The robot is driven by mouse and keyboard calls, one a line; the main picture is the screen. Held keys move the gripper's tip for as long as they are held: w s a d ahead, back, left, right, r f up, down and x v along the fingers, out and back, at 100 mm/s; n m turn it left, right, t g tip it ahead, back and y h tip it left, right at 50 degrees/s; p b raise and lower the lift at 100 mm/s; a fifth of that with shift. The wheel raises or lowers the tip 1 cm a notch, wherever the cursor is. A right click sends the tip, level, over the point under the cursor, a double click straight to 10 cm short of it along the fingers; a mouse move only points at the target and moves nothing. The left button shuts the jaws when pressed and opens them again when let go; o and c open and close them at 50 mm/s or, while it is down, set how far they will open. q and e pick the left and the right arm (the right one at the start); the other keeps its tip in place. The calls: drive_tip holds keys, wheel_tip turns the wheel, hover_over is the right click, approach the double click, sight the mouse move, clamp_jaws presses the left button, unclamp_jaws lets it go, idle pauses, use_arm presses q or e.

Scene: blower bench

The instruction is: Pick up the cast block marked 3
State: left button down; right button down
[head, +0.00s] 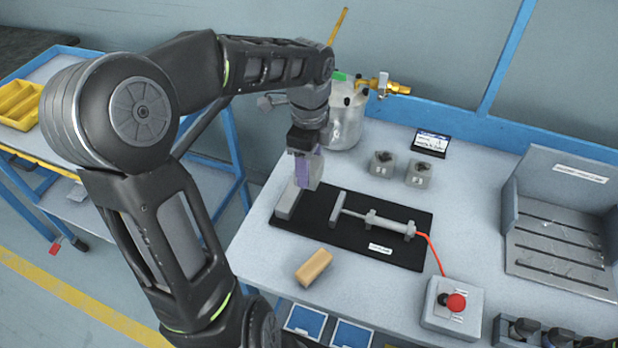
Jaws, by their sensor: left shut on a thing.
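My left gripper (305,176) points down over the back left part of the black mat on the bench, with purple fingers. It is shut on a small grey cast block (316,168), partly hidden by the fingers; its mark cannot be read. Each has a small pale label, too small to read. My right gripper is not in view.
A tan block (314,268) lies in front. A red-button box (453,305) and grey slotted fixture (560,240) are right.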

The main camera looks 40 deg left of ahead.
use_arm(q)
drive_tip(key=shift+r, duration=0.45)
idle(0.3)
